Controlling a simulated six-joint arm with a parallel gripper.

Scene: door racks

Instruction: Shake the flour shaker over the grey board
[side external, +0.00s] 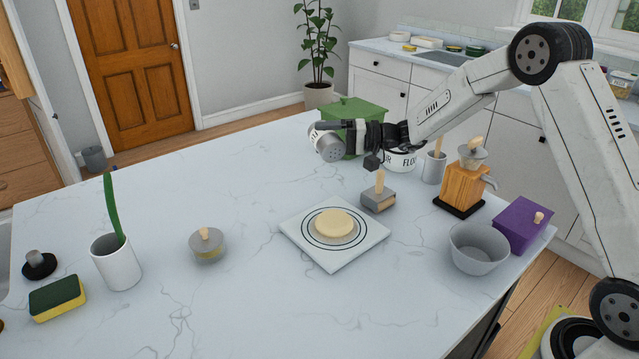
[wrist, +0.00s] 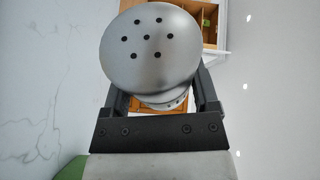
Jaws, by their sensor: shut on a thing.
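The flour shaker (side external: 329,147) is a silver cylinder with a holed cap, held in the air above the counter. My gripper (side external: 322,127) is shut on it. In the wrist view the round holed cap (wrist: 150,46) faces the camera, between the two dark fingers. In the side view the shaker is tilted, cap towards the lower front. The pale grey square board (side external: 302,234) lies flat on the counter, with dark rings and a round cream dough disc (side external: 334,223) at its middle. The shaker is above and behind the board. No falling flour shows.
Behind the board stand a wooden-handled grey block (side external: 378,198), a white flour canister (side external: 402,162), a green box (side external: 352,112) and a wooden grinder (side external: 462,185). A grey bowl (side external: 479,250) and purple box (side external: 520,226) are right. A lidded jar (side external: 207,245) is left. The front counter is clear.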

